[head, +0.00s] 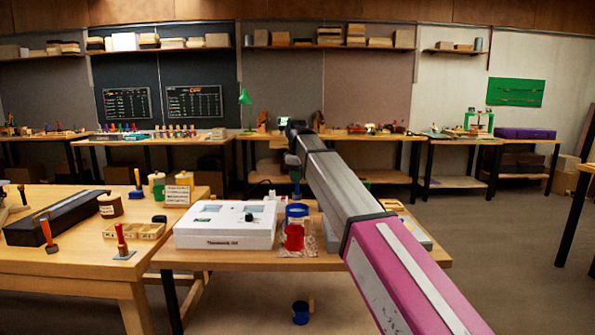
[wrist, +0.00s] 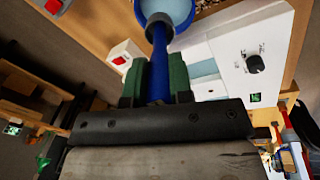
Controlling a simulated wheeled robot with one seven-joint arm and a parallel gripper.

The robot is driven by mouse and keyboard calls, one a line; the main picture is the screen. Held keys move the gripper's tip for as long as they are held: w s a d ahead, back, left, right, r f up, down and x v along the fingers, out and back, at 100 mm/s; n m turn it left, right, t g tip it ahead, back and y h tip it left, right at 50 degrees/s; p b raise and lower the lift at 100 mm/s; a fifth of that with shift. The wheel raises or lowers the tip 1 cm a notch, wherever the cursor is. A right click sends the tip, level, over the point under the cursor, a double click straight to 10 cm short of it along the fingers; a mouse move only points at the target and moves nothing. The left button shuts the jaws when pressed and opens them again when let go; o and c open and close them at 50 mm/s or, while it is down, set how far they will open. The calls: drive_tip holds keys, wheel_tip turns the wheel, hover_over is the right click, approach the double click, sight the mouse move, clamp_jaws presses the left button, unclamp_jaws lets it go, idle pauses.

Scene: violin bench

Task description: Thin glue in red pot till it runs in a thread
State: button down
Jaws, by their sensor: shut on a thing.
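The red pot (head: 293,237) stands on the near bench, right of the white glue-heater box (head: 226,224). The red pot's contents are hidden in the head view.
The heater box with its black knob (wrist: 255,63) is close beside the tool. A small crate (head: 136,230), lidded jars and a red-handled tool (head: 122,240) stand left. My arm hides part of the bench's right side. A blue bucket (head: 300,312) is on the floor.

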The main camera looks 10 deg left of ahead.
sight(297, 195)
drive_tip(key=shift+f, duration=4.7)
drive_tip(key=shift+r, duration=0.1)
drive_tip(key=shift+r, duration=6.75)
drive_tip(key=s+d+f+g, duration=0.1)
drive_tip(key=s+f+g, duration=0.15)
drive_tip(key=s, duration=1.15)
drive_tip(key=d+f+t+y, duration=0.1)
drive_tip(key=d+f+y, duration=0.5)
drive_tip(key=y, duration=0.3)
drive_tip(key=shift+f+t+y, duration=0.35)
drive_tip(key=shift+f+y, duration=0.05)
drive_tip(key=shift+f, duration=0.2)
